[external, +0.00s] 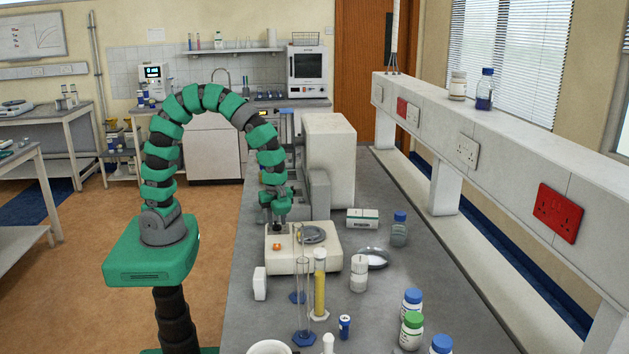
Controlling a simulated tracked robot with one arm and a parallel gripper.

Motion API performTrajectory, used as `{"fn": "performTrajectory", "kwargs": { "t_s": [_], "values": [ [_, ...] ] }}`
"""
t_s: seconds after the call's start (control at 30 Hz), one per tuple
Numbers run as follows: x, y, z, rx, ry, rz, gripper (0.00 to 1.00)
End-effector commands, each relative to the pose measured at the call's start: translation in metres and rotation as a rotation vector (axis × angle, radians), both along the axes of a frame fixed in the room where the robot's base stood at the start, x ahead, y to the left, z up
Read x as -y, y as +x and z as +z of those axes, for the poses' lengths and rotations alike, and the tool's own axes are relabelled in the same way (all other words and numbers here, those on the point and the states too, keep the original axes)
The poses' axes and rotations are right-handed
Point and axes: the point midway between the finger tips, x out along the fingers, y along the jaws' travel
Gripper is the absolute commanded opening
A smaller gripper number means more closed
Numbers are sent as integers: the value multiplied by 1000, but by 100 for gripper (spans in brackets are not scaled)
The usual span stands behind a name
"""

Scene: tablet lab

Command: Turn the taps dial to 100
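A cream bench instrument (330,256) stands on the grey bench, with a round grey plate (312,235) on top and a small orange button or light (277,246) at its left. I cannot make out a marked taps dial or any number on it. My gripper (279,223) points down at the instrument's back left, close above its top. I cannot tell if it touches anything. The fingers are small and dark here, so their opening is unclear. The instrument's back left part is hidden behind my gripper.
A tall glass cylinder (303,290) and a yellow-filled cylinder (320,280) stand close in front of the instrument. A large pale machine (330,160) stands behind.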

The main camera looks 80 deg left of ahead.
Motion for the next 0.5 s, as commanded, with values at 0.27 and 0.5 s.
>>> {"fn": "performTrajectory", "kwargs": {
  "t_s": [0.27,0.5],
  "values": [
    [1,1,18,2,-1,0,32],
    [1,1,66,4,0,-1,32]
  ]
}}
